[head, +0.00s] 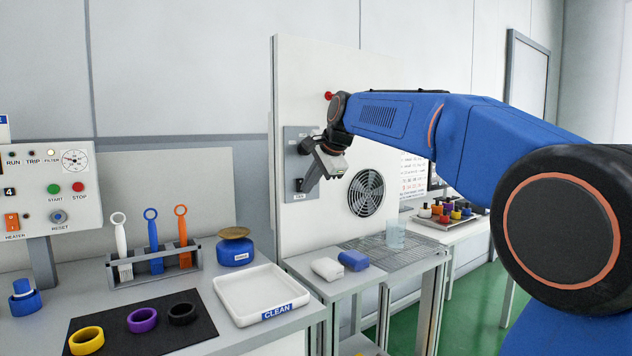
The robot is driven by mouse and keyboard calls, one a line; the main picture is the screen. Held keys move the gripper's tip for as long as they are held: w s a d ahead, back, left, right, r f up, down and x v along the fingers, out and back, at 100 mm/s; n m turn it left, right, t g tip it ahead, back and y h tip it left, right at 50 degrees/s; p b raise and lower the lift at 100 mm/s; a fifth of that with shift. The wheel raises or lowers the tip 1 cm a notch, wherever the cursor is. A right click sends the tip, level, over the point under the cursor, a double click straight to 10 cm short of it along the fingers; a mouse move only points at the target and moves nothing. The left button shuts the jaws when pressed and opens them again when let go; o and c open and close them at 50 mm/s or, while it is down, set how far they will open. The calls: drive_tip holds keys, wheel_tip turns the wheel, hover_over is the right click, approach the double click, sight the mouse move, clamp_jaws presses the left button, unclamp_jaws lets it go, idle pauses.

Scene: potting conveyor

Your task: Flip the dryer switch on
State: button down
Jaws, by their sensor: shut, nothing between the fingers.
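A grey switch plate (291,165) is fixed to the white upright panel (300,90) in the head view. A small dark switch part (299,184) shows low on the plate, above a label too small to read. My gripper (308,187) is shut and empty, pointing down in front of the plate's right side. Its fingertips are close to the small dark part; I cannot tell whether they touch it. The gripper and wrist hide part of the plate, and the switch's position cannot be made out. A round fan grille (366,193) is in the panel to the right.
A wire rack (410,262) with a clear beaker (395,235) stands below the fan. A white CLEAN tray (233,297), a brush holder (155,271) and a control box (40,195) are to the left.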

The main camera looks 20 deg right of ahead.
drive_tip(key=shift+w+a, duration=0.15)
drive_tip(key=shift+w, duration=0.35)
drive_tip(key=shift+w+f, duration=0.15)
drive_tip(key=shift+a, duration=0.1)
wheel_tip(320, 180, up, 2)
idle(0.6)
drive_tip(key=shift+f, duration=0.15)
